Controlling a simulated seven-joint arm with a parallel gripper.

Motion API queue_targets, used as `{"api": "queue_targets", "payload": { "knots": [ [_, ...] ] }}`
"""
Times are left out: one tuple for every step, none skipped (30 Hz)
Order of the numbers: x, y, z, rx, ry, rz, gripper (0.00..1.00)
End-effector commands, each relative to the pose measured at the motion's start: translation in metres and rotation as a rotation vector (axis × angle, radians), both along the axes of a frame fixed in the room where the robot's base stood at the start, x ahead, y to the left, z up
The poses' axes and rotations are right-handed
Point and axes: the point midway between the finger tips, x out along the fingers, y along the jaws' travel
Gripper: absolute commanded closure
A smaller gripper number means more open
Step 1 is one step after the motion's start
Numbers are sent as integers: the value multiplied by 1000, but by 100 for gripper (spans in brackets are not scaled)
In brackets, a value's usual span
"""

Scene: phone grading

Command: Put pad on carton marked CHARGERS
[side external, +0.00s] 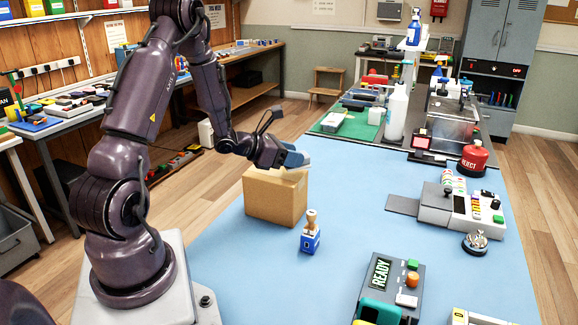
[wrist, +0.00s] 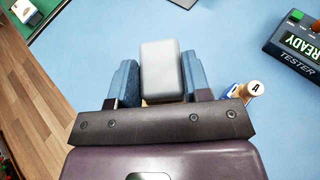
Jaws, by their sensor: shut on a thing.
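A plain brown carton (side external: 274,200) stands on the blue mat near the middle of the side view. No CHARGERS marking can be read on the faces that show. My gripper (side external: 294,160) is over the carton's top. In the wrist view, the blue fingers of my gripper (wrist: 162,82) are shut on a light grey, rounded pad (wrist: 162,65). In the side view the pad is mostly hidden by the fingers. It is at or just above the carton's top; I cannot tell whether they touch. The carton is almost wholly hidden in the wrist view.
A blue stamp with a wooden handle (side external: 311,236) stands just right of the carton. A tester reading READY (side external: 392,283) is at the front right.

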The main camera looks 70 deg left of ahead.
Motion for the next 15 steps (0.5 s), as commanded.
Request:
{"api": "queue_targets", "payload": {
  "knots": [
    [0, 0, -9, -5, 2, 0, 79],
    [0, 0, -14, -4, 2, 0, 79],
    [0, 0, -19, -5, 2, 0, 79],
    [0, 0, -23, -4, 3, 0, 79],
    [0, 0, -25, -4, 2, -1, 79],
    [0, 0, -27, -3, 1, -1, 79],
    [0, 0, -28, -3, 0, -1, 79],
    [0, 0, -29, -2, 0, -1, 79],
    [0, 0, -29, 0, 0, -1, 79],
    [0, 0, -28, 0, -1, -1, 79],
    [0, 0, -28, 0, -1, -1, 79],
    [0, 0, -28, -1, -1, -2, 79],
    [0, 0, -28, -1, -1, -2, 79],
    [0, 0, -28, -1, 0, -2, 79],
    [0, 0, -29, -1, 0, -2, 79]
  ]
}}
